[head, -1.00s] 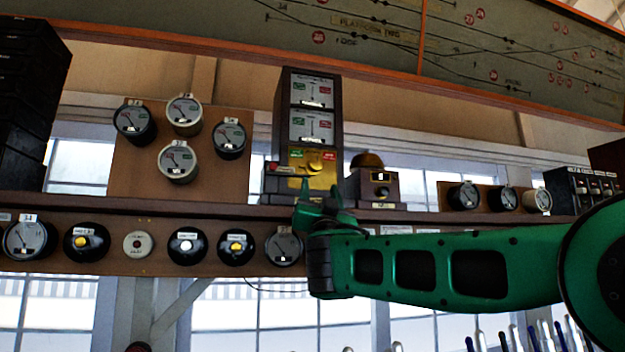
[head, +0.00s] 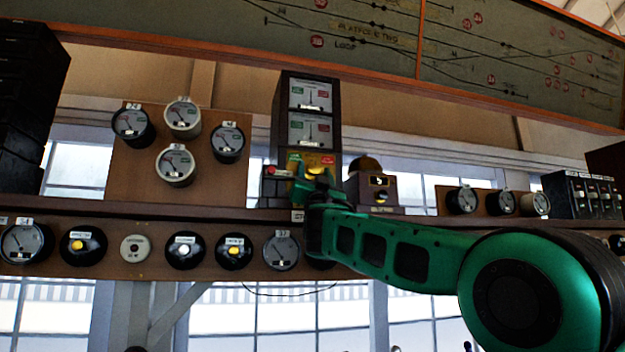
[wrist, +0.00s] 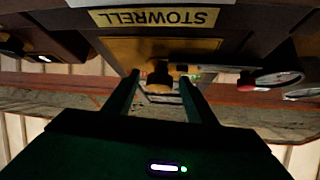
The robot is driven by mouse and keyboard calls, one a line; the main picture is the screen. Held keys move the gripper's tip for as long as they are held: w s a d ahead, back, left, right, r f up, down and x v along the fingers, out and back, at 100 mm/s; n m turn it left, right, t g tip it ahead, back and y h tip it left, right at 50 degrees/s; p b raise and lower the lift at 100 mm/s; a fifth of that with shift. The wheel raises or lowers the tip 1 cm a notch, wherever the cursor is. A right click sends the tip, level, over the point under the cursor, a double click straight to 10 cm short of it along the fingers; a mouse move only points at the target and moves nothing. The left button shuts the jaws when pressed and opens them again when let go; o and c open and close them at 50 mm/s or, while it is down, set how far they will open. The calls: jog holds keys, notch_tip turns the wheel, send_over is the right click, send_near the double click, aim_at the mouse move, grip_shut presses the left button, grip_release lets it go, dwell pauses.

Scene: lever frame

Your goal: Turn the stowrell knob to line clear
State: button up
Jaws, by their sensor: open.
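The stowrell instrument (head: 281,115) is a tall dark case on the shelf in the head view, with two dials above a brass front plate. In the wrist view its STOWRELL label (wrist: 155,17) reads upside down. The brass knob (wrist: 159,77) sticks out from the plate there. My gripper (wrist: 160,80) is open, with one finger on each side of the knob and a gap visible. In the head view my gripper (head: 317,178) is in front of the plate and hides much of it, so the knob's setting is unclear.
A small box with a dome (head: 366,164) stands close on the right of the instrument. A red button (head: 272,170) is close on its left. Round gauges (head: 175,165) hang on a board at left. The shelf edge (head: 150,208) runs below.

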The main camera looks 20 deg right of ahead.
jog(key=c, duration=1)
jog(key=shift+c, duration=0.2)
jog(key=shift+d+n+y, duration=0.15)
jog(key=shift+n+y, duration=0.55)
jog(key=n+y, duration=0.9)
jog(key=shift+d+n, duration=0.35)
jog(key=shift+n, duration=0.05)
jog(key=shift+n+g+y, duration=1.05)
jog(key=shift+n+y, duration=0.6)
jog(key=shift+n, duration=0.45)
jog(key=shift+n+g+y, duration=1.05)
jog(key=shift+n+y, duration=0.6)
jog(key=shift+n, duration=0.45)
